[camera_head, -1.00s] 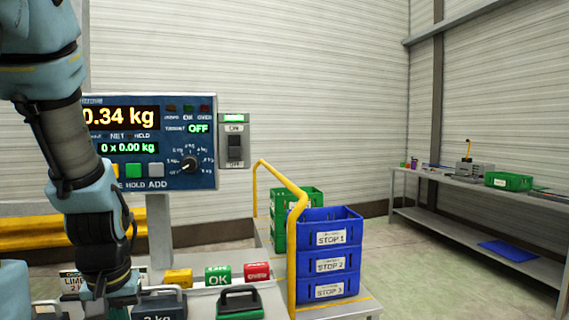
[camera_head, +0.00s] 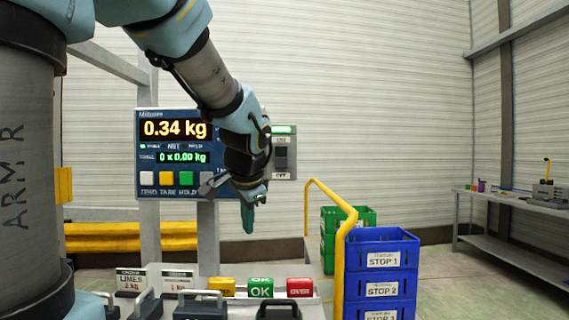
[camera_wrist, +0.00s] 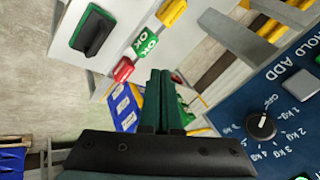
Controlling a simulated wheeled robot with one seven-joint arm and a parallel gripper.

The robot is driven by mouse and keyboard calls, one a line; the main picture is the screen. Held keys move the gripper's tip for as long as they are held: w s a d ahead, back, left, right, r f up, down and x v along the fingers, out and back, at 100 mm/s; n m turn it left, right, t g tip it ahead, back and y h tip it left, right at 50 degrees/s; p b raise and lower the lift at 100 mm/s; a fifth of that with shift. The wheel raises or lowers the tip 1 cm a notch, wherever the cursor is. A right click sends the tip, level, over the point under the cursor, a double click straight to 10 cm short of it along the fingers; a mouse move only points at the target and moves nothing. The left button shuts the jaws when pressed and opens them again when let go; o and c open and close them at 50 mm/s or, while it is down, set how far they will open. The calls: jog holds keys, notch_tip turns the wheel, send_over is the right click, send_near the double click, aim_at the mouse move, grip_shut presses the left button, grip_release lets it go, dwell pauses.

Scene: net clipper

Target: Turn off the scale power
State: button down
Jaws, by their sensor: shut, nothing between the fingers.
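The scale's blue display panel (camera_head: 150,180) reads 0.34 kg and 0 x 0.00 kg in the head view. On its right edge is a grey power switch box (camera_head: 282,172) with a dark rocker (camera_head: 281,153), ON above, OFF below, and a lit green strip on top. My gripper (camera_head: 248,222) is shut and empty, pointing down in front of the panel, left of and lower than the switch. My arm hides the panel's right part. In the wrist view my gripper's dark green fingers (camera_wrist: 160,95) are together, and the panel's dial (camera_wrist: 261,126) shows at right; I cannot make out the switch there.
Blue STOP crates (camera_head: 381,270) and green crates (camera_head: 340,228) stand at right behind a yellow rail (camera_head: 343,235). Yellow, green and red blocks (camera_head: 260,287) and dark weights (camera_head: 202,307) sit below the panel. A side bench (camera_head: 500,197) stands far right.

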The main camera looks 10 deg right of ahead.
jog(key=s+d+r+m+t+h, duration=0.1)
jog(key=d+r+m+t, duration=0.1)
jog(key=r, duration=0.8)
jog(key=d+r+m+t, duration=0.2)
jog(key=d+r+m, duration=0.3)
jog(key=r, duration=0.5)
jog(key=shift+s+d+r+m+t+h+b, duration=0.3)
jog(key=shift+s+d+h+b, duration=0.05)
jog(key=shift+d+h+b, duration=0.1)
jog(key=shift+w+f, duration=0.1)
jog(key=p, duration=0.2)
send_near(284, 164)
jog(key=x, duration=0.5)
jog(key=shift+w+d+f, duration=0.1)
jog(key=shift+w+f, duration=0.15)
jog(key=shift+w, duration=0.4)
